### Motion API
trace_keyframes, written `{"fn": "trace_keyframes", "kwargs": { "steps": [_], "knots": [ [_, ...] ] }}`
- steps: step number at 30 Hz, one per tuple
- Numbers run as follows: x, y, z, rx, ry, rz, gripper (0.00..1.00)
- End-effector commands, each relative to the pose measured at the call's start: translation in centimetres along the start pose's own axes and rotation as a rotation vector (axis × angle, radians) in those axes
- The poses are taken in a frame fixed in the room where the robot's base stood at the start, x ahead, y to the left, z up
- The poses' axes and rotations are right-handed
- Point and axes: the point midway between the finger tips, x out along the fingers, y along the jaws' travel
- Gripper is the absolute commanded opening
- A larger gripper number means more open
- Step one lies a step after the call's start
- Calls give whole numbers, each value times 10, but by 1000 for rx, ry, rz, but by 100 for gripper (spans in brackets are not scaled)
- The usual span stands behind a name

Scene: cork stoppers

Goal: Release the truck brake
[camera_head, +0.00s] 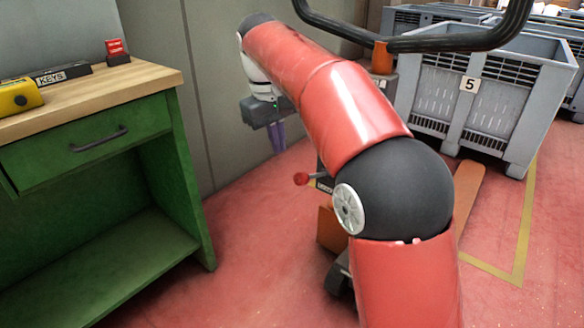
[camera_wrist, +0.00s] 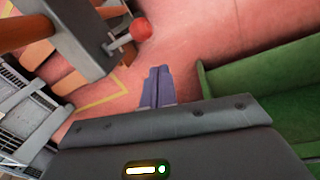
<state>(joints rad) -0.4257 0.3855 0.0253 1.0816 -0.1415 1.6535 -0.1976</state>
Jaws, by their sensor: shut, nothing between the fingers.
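The truck brake shows as a short lever with a red ball knob (camera_head: 301,179), low beside the truck's column in the head view. In the wrist view the red knob (camera_wrist: 141,29) stands out from a grey block on the truck (camera_wrist: 75,30), above and left of my fingers. My gripper (camera_head: 277,149) points down by the wall, higher than the knob and left of it in the head view. Its two purple fingers (camera_wrist: 157,84) are together and empty, apart from the knob. My arm hides much of the truck in the head view.
A green workbench (camera_head: 110,150) with a wooden top stands at the left. A grey crate marked 5 (camera_head: 490,90) stands at the back right. The truck's black handle loop (camera_head: 430,42) arches above my arm. Red floor (camera_head: 260,235) is clear between bench and truck.

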Motion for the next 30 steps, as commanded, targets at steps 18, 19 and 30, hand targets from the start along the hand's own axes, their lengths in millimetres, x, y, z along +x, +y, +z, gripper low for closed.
{"fn": "trace_keyframes", "kwargs": {
  "steps": [18,19,30],
  "knots": [
    [46,12,25,1,0,0,0],
    [46,12,25,1,0,0,0],
    [50,15,19,1,6,28,0]
  ]
}}
